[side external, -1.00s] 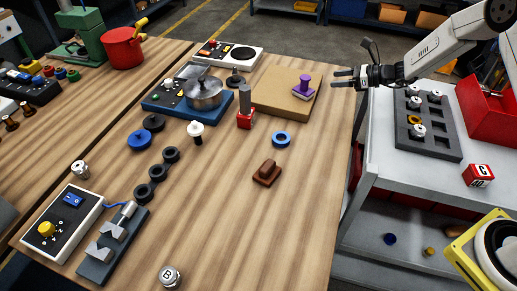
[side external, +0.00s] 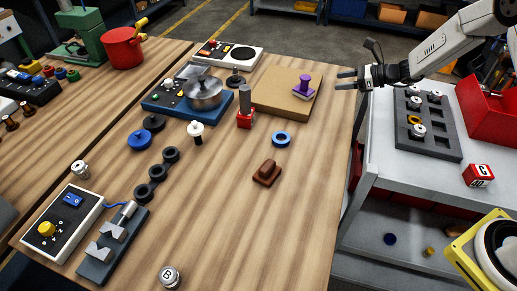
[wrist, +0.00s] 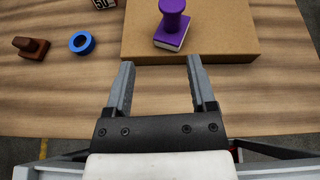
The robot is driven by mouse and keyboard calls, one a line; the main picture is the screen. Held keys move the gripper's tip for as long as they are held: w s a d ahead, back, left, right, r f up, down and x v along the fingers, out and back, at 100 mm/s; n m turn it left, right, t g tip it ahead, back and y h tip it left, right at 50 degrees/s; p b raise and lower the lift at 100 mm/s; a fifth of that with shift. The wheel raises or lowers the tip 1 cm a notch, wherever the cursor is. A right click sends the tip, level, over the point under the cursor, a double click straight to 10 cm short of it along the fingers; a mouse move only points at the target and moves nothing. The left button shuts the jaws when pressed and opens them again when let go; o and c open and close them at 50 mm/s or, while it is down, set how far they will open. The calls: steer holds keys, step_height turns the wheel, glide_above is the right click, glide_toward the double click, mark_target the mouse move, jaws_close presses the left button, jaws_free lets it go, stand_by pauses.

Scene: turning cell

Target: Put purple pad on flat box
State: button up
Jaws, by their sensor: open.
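The purple pad (side external: 303,87) has an upright knob handle and a pale layer under its base. It stands on the flat box (side external: 272,97), a low tan cardboard box at the back right of the wooden table. In the wrist view the purple pad (wrist: 171,27) rests on the flat box (wrist: 222,38), near its front edge. My gripper (side external: 340,80) is open and empty, to the right of the box and apart from the pad. In the wrist view my gripper (wrist: 158,70) has its fingers spread, with bare table and the box edge between and beyond them.
A blue ring (side external: 281,139) and a brown wooden-looking block (side external: 267,173) lie in front of the box. A red-based post (side external: 245,110) stands at the box's left. A grey cart with a dark tray (side external: 428,128) is at the right. The table's front right is clear.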

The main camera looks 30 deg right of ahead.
steer(key=s+a+r+n+g+h, duration=0.1)
steer(key=s+a+n+g+h, duration=0.1)
steer(key=s+n, duration=0.6)
steer(key=s+a+n+g+h, duration=0.2)
steer(key=s+a+n+h, duration=0.1)
steer(key=s+n, duration=0.6)
steer(key=s+a+r+n+g+h, duration=0.1)
steer(key=s+n+h, duration=0.3)
steer(key=s+n, duration=0.5)
steer(key=shift+s+a+r+g+h, duration=0.4)
steer(key=shift+s+a+g, duration=0.25)
steer(key=shift+s+g, duration=0.25)
